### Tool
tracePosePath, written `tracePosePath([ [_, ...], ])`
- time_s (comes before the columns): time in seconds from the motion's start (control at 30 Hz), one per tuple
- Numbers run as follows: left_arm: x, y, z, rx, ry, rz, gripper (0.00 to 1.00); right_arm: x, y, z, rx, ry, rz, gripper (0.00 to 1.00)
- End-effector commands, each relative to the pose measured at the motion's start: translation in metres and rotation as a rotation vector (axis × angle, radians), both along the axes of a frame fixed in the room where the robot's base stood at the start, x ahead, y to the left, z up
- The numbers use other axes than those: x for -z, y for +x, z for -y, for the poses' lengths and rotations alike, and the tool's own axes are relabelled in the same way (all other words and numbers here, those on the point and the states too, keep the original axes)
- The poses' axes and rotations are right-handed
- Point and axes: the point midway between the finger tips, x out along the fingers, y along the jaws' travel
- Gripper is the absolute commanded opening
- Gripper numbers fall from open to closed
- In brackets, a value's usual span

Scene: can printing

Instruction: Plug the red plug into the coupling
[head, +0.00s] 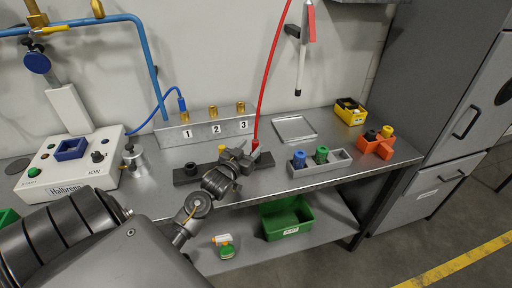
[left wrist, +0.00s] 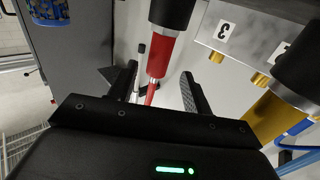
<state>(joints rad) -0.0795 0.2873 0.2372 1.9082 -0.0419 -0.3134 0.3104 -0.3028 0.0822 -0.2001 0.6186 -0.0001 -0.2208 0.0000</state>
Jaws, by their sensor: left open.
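The red plug (head: 255,146) hangs on a red hose (head: 273,62) at the dark holder bar (head: 187,175) on the bench. In the left wrist view the red plug (left wrist: 161,55) has a black end at the top. My left gripper (head: 244,158) is at the red plug; in the left wrist view its open fingers (left wrist: 158,72) stand either side of it, with gaps visible. Brass couplings stand on a metal bracket (head: 172,137) numbered 1, 2 and 3. A blue plug (head: 182,103) is at coupling 1. Coupling 2 (head: 213,112) and coupling 3 (head: 240,106) look free. My right gripper is not in view.
A yellow plug (head: 222,148) stands close beside my left gripper. A metal tray (head: 294,128), a grey rack (head: 322,170) with blue and green items, and an orange holder (head: 376,149) stand to the right. A control box (head: 70,177) is at the left.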

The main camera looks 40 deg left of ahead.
Motion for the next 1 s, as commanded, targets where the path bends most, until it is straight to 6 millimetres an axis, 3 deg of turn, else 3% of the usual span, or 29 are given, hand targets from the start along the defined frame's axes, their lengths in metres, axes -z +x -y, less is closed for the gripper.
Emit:
tracePosePath([
  [0.23, -0.001, 0.01, 0.0, 0.003, -0.001, 0.001, 0.49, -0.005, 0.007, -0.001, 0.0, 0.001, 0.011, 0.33],
  [0.57, 0.001, 0.052, -0.004, 0.003, 0.0, -0.001, 0.49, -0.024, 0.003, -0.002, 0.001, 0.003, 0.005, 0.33],
  [0.87, 0.003, 0.056, -0.005, 0.003, 0.0, 0.0, 0.49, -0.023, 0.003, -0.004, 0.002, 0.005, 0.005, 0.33],
  [1.0, 0.003, 0.056, -0.005, 0.003, 0.0, 0.0, 0.31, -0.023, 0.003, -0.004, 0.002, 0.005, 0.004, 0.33],
])
